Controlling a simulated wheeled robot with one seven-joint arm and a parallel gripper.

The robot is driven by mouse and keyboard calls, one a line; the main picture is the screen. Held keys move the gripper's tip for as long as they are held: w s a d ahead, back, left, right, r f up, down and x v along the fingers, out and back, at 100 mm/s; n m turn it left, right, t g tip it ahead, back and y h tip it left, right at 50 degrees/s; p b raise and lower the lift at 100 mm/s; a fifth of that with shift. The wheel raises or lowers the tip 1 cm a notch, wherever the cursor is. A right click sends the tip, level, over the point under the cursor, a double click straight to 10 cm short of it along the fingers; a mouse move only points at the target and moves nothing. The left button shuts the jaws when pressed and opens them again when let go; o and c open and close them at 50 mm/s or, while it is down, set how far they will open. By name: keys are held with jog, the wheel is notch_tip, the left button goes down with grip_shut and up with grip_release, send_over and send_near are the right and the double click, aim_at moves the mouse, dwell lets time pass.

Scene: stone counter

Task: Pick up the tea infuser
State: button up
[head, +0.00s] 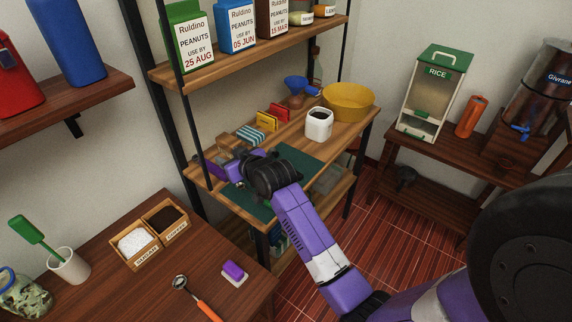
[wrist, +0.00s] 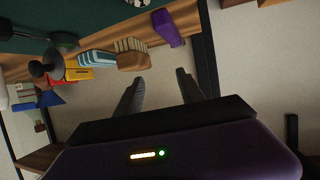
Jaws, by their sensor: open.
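A long-handled tool with a round metal head and an orange handle (head: 209,311) lies on the front wooden table in the head view. A dark grey thing with a rounded end (wrist: 55,62) shows at the upper left of the wrist view, by the green mat. I cannot tell for certain which of these is the tea infuser. My gripper (wrist: 160,76) is open, with nothing between its fingers. It is over the left part of the middle shelf, and in the head view my dark wrist hides part of that shelf.
A brown brush (wrist: 132,53), a purple block (wrist: 167,28) and a striped blue thing (wrist: 98,63) stand near the fingers. The shelf also holds a green mat (head: 300,165), white canister (head: 319,125) and yellow bowl (head: 348,99). A black post (head: 177,110) rises close by.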

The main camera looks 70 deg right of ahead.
jog(key=s+d+r+g+y+p, duration=0.1)
jog(key=d+r+g, duration=0.15)
jog(key=d, duration=0.45)
jog(key=s+d+r+g+y+p, duration=0.1)
jog(key=s+d+g, duration=0.15)
jog(key=d, duration=0.45)
jog(key=s+a+f+g+y, duration=0.1)
jog(key=s+g, duration=0.1)
jog(key=s, duration=0.1)
jog(key=s+a+n+g+y, duration=0.1)
jog(key=s+g, duration=0.1)
jog(key=s, duration=0.1)
jog(key=s+f+n+g+y, duration=0.1)
jog(key=s+g+y, duration=0.1)
jog(key=s, duration=0.1)
jog(key=shift+s+a+f+g, duration=0.3)
jog(key=shift+a, duration=0.1)
jog(key=shift+s+a+f, duration=0.15)
jog(key=shift+s+f, duration=0.05)
jog(key=shift+f, duration=0.95)
jog(key=shift+a+f+p, duration=0.2)
jog(key=shift+f+p, duration=0.5)
jog(key=shift+f, duration=2.1)
jog(key=shift+c, duration=0.3)
grip_shut()
